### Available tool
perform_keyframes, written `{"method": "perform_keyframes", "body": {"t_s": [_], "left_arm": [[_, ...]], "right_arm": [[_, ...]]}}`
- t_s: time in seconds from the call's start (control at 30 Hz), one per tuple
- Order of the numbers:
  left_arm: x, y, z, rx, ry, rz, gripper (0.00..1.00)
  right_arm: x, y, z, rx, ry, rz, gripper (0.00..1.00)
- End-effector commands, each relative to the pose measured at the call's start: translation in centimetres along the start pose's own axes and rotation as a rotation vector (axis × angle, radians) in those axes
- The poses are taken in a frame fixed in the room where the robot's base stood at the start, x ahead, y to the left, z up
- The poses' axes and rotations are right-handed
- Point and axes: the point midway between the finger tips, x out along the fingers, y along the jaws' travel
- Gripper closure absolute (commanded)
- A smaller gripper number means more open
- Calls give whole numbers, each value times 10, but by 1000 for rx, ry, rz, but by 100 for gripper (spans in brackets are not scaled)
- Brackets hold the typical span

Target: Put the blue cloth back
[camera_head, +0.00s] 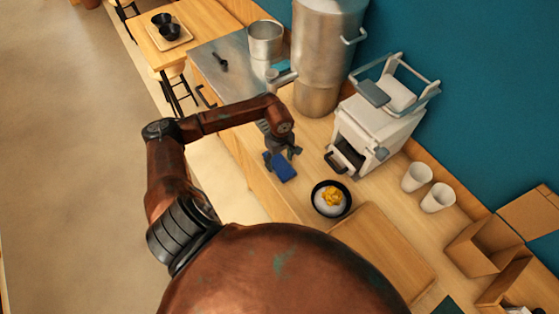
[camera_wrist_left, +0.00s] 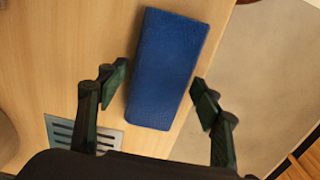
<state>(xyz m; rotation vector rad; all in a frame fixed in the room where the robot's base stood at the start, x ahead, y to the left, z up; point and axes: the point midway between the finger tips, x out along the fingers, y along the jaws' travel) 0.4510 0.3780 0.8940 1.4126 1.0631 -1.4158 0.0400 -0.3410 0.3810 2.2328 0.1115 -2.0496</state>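The blue cloth (camera_head: 286,168) is a folded, thick rectangle on the wooden counter, near its front edge. It also shows in the left wrist view (camera_wrist_left: 168,65), lying lengthwise between the fingers. My left gripper (camera_head: 281,156) is right at the cloth; its open fingers also show in the left wrist view (camera_wrist_left: 160,91), one on each side of the cloth. A narrow gap shows beside the left finger; I cannot tell whether the right finger touches the cloth. The gripper partly hides the cloth in the head view. My right gripper is not in view.
A black bowl (camera_head: 331,199) with white and yellow food stands right of the cloth. Behind are a white machine (camera_head: 374,128), a tall metal urn (camera_head: 318,95) and a metal pot (camera_head: 266,40). White cups (camera_head: 438,198) and a wooden board (camera_head: 385,250) lie farther right.

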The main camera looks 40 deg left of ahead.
Motion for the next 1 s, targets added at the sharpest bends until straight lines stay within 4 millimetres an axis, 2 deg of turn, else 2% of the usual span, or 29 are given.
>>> {"method": "perform_keyframes", "body": {"t_s": [0.33,0.47,0.57,0.8,1.0], "left_arm": [[-1,0,0,0,0,0,33],[-7,0,-1,0,2,1,33],[-21,1,-2,1,4,3,33],[-72,1,-2,1,4,3,33],[-106,1,-1,-1,2,2,33]], "right_arm": [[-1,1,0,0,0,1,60],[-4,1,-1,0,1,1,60],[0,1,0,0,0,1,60],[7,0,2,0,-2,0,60],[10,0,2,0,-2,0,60]]}}
